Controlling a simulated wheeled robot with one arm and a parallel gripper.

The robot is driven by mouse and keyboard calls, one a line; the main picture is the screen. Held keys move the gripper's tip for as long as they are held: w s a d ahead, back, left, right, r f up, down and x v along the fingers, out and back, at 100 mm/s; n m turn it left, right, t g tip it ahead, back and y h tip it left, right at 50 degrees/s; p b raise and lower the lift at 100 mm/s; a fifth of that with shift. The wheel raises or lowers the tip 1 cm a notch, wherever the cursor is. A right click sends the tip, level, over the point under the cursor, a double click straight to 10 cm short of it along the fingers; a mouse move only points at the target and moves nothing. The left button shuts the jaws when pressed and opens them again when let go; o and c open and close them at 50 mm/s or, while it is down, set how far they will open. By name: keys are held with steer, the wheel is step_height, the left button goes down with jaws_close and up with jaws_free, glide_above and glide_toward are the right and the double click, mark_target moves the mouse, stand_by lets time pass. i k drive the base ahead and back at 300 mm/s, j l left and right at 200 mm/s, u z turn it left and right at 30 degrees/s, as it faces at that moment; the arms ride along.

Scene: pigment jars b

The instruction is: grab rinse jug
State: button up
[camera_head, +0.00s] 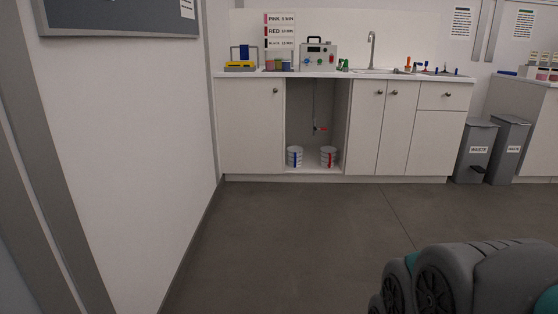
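I cannot make out a thing that is clearly the rinse jug. Two small white tubs stand on the floor of the open bay under the counter: one with a blue stripe (295,157) and one with a red stripe (328,157). I cannot tell whether either is a jug. On the counter (345,75) are small jars (279,64) and a sink tap (371,50). My arm's grey and teal housing shows at the lower right. My gripper is not in view.
A white cabinet (249,127) with closed doors flanks the open bay. A red-handled valve (320,129) hangs inside it. A grey box device (319,57) sits on the counter. Grey waste bins (475,150) stand to the right. The grey floor (290,235) ahead is clear; a wall runs along the left.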

mark_target(295, 158)
steer(key=i, duration=2.05)
steer(key=i+z, duration=0.1)
steer(key=i, duration=0.6)
steer(key=i+j+z, duration=0.1)
steer(key=i, duration=0.55)
steer(key=i+j+z, duration=0.1)
steer(key=i, duration=0.6)
steer(key=i+j+z, duration=0.3)
steer(key=i, duration=0.2)
